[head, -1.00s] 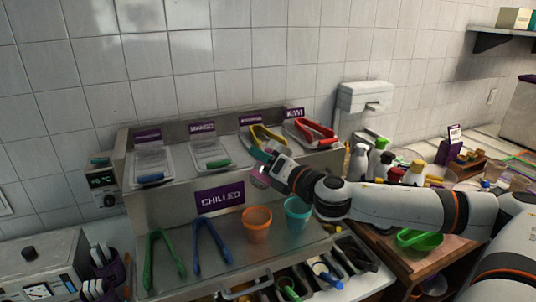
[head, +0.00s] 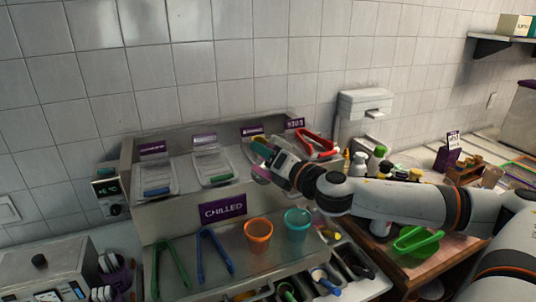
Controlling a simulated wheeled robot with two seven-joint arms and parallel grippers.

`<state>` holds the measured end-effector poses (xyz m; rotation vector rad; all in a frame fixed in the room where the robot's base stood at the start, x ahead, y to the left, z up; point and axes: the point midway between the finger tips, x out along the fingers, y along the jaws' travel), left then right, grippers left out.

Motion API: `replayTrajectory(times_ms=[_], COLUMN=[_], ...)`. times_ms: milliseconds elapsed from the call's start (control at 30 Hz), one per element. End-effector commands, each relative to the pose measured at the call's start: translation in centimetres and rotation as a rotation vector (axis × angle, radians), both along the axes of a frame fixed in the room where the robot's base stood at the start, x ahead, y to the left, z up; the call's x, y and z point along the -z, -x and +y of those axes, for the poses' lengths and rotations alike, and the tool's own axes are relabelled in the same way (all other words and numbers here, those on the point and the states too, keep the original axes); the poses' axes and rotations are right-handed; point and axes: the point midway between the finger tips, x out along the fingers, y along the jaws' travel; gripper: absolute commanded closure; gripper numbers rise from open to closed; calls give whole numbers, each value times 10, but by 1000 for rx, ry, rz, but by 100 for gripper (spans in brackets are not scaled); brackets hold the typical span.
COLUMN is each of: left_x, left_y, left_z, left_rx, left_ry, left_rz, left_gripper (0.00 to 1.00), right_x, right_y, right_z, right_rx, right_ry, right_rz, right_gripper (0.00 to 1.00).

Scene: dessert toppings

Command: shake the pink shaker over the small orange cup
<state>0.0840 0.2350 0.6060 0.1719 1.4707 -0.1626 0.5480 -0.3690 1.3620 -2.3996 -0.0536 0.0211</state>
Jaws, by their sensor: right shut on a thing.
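The small orange cup (head: 258,236) stands upright on the steel shelf below the CHILLED sign, just left of a teal cup (head: 297,224). My right gripper (head: 268,171) is shut on the pink shaker (head: 261,174), of which only a small pink part shows at the fingertips. The gripper holds it above and slightly right of the orange cup, with a clear gap between them. Most of the shaker is hidden by the gripper, so I cannot tell its tilt. My left gripper is not in view.
Green tongs (head: 169,268) and blue tongs (head: 214,252) lean left of the orange cup. Red tongs (head: 316,143) lie on the upper tier behind my arm. A purple CHILLED sign (head: 222,209) is close to the cups. Bottles and a green scoop (head: 417,240) are at right.

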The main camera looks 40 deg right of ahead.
Motion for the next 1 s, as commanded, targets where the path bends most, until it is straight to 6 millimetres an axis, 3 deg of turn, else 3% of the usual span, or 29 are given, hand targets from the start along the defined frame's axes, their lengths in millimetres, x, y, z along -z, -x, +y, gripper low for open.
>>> replayTrajectory(times_ms=[600, 1000], left_x=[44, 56], left_y=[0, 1], left_z=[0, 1], left_rx=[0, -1], left_ry=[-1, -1], left_rz=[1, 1], left_gripper=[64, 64], right_x=[48, 62], right_y=[0, 0], right_z=[0, 0], right_rx=[1, 1], right_ry=[0, 0], right_rz=[-1, -1], right_gripper=[76, 76])
